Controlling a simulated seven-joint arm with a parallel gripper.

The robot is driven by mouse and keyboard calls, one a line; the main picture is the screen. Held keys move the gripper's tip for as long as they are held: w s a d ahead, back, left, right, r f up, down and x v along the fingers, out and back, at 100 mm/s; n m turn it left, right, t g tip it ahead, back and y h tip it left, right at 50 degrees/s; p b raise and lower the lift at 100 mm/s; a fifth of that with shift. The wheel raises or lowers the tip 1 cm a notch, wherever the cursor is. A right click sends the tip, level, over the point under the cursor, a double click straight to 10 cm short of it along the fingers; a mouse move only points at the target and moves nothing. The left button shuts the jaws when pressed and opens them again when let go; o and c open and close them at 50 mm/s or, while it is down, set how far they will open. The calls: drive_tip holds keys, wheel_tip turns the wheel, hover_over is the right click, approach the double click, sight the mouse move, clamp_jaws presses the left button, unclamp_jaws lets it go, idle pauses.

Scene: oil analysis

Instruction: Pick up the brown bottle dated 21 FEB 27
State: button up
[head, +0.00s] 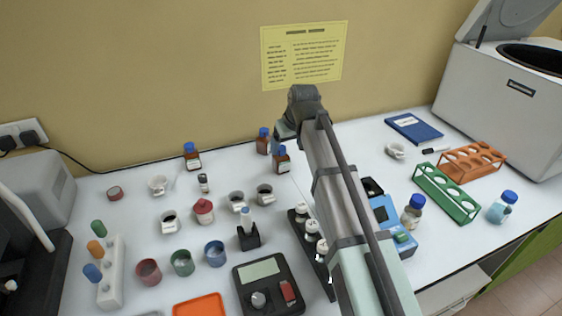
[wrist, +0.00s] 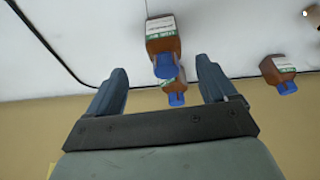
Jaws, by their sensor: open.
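Three brown bottles with blue caps stand near the back wall. In the head view one is at the left (head: 193,159), one at the back (head: 264,143), and one in front of that (head: 281,161). In the wrist view they appear cap-down: a large near bottle (wrist: 163,42), a smaller one behind it (wrist: 175,86), and one at the right (wrist: 278,74). Their labels are white and green, with dates too small to read. My gripper (wrist: 162,70) is open and empty, with the near bottle's cap in line between its fingers. In the head view my arm mostly hides the gripper.
A black rack of white-capped vials (head: 303,232), a scale (head: 267,283) and a blue device (head: 388,220) are nearer. Orange (head: 470,161) and green (head: 446,192) racks stand right. A yellow notice (head: 303,55) hangs behind.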

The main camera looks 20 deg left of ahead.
sight(285, 151)
drive_tip(key=shift+x, duration=1.95)
drive_tip(key=shift+s+x, duration=0.15)
drive_tip(key=shift+x, duration=1.15)
drive_tip(key=shift+s+x, duration=0.15)
drive_tip(key=shift+x, duration=1.15)
drive_tip(key=shift+a, duration=0.15)
drive_tip(key=shift+c, duration=0.2)
drive_tip(key=c, duration=1.1)
drive_tip(key=shift+r, duration=0.1)
